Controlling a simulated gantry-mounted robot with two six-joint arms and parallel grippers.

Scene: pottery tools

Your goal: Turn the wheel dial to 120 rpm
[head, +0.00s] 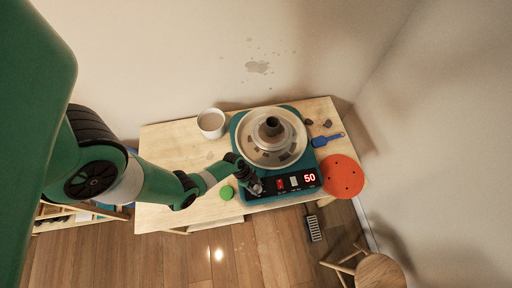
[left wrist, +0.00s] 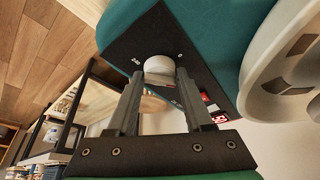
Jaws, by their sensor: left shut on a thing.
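The pottery wheel (head: 240,139) has a teal body and a black control panel (head: 267,187) along its front. The panel's display (head: 309,178) shows a red 50. My left gripper (head: 255,187) is at the panel's left end and covers the dial in the head view. In the left wrist view, the pale round dial (left wrist: 159,66) sits between the two fingers of my left gripper (left wrist: 160,88), which is shut on it. The display (left wrist: 219,119) also shows there, too small and tilted to read. My right gripper is in neither view.
On the wheel head stands a dark-mouthed clay piece (head: 272,126). A white bucket (head: 211,123) is at the back left, a green disc (head: 226,193) left of the panel. A blue-handled tool (head: 328,139) and an orange disc (head: 342,176) lie right. The table's left part is clear.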

